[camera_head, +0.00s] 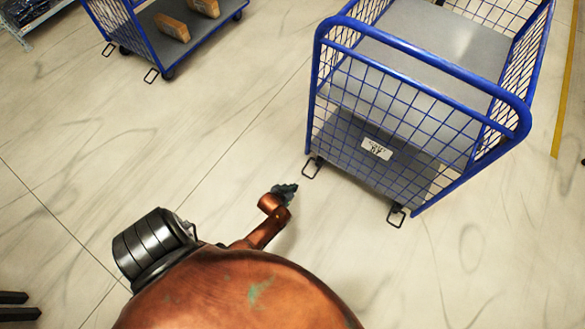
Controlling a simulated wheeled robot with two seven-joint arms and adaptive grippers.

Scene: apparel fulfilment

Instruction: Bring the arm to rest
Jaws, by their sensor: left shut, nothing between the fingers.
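My left gripper (285,192) is small and dark at the end of my copper-coloured arm, near the middle of the head view. It looks shut, with nothing held in it. It hangs over the pale floor, apart from the blue cart to its right. A large copper part of mine fills the bottom of the view and hides the floor there. I do not see my right gripper.
A blue wire-mesh cart (325,52) with grey shelves and a white label (377,149) stands at the upper right. Another blue cart (134,33) at the upper left holds brown boxes (172,27). A yellow line (565,85) runs at right.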

